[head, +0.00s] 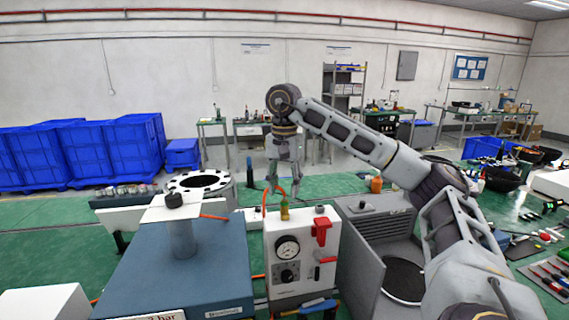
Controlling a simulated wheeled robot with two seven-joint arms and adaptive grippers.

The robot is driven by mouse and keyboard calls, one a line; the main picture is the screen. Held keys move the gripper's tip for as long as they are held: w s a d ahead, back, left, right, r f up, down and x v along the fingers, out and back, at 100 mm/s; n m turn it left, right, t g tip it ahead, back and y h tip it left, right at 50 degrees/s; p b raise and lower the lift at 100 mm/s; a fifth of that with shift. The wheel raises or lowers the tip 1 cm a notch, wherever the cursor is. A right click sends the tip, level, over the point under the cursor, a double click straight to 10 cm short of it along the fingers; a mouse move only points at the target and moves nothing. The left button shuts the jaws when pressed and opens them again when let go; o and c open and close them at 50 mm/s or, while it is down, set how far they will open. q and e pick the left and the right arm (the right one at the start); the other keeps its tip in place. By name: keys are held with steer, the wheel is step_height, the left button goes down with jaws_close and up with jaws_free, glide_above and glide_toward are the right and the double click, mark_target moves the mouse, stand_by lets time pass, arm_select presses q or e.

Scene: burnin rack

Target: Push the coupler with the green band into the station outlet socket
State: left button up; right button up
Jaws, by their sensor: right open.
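A small brass coupler (284,212) with a greenish-yellow tint stands upright at the top of the white station box (290,256). An orange hose (265,200) curves beside it. The outlet socket is not clearly visible, and I cannot tell how deep the coupler sits in it. My right gripper (282,191) points down directly above the coupler, with its fingers spread and apart. The fingertips look a little above the coupler, and nothing shows between them. My left gripper is out of view.
The station box carries a gauge (287,248) and a red lever (321,231). A blue unit with a grey post (181,238) stands left, and an open grey bin (362,240) right. Loose tools and parts lie on the green surface at far right.

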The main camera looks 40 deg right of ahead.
steer(key=shift+r, duration=3.1)
steer(key=shift+s, duration=0.15)
